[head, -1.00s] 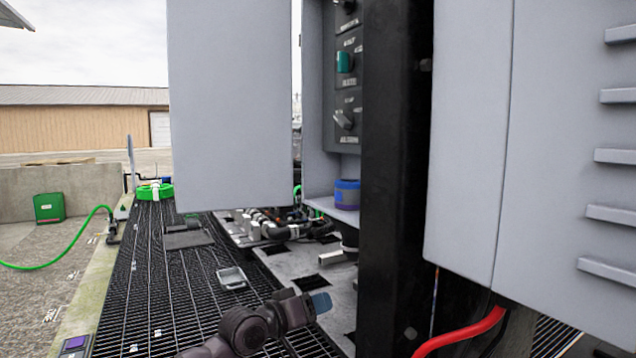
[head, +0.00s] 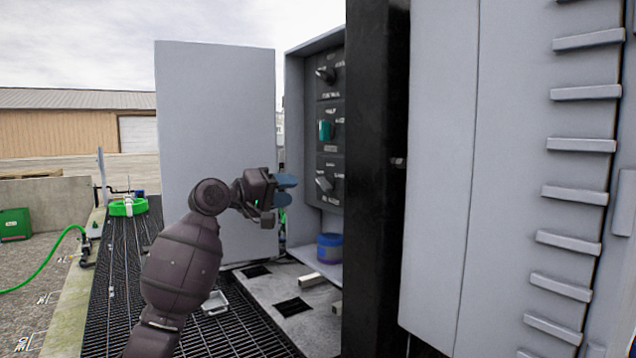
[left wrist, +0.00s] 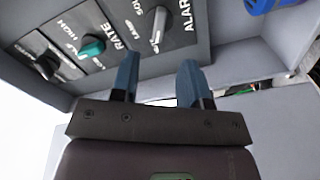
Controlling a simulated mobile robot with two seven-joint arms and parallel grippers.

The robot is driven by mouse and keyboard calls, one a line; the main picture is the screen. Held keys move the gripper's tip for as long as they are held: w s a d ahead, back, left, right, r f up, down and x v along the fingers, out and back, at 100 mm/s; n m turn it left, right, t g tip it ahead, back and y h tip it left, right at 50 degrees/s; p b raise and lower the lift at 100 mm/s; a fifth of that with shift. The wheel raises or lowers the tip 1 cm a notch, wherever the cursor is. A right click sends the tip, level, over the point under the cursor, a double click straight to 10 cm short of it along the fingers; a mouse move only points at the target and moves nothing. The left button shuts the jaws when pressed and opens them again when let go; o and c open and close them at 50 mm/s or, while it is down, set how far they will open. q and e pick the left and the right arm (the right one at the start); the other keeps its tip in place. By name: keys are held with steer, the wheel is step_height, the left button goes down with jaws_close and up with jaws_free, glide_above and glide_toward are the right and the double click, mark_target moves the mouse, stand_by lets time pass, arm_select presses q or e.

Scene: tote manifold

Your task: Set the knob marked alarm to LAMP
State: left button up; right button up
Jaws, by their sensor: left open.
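The alarm knob (head: 323,184) is a grey lever-like knob, the lowest of three on the dark panel inside the open grey cabinet. In the left wrist view the knob (left wrist: 158,25) sits by the words LAMP and ALARM and a partly readable "SOU" label. I cannot tell for sure which label it points to. My left gripper (head: 280,190) is open and empty, in front of the cabinet opening at about the knob's height. In the left wrist view the blue fingers of the gripper (left wrist: 158,78) are apart, with the knob beyond the gap between them. My right gripper is out of view.
A teal knob marked RATE (left wrist: 92,47) and a dark knob (left wrist: 47,65) are on the same panel. A blue container (head: 330,247) stands on the cabinet floor. The open door (head: 215,120) is at the left, a black post (head: 375,180) at the right.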

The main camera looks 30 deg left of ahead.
mark_target(322, 186)
arm_select(q)
steer(key=p+x, duration=0.2)
steer(key=x, duration=0.7)
jaws_close()
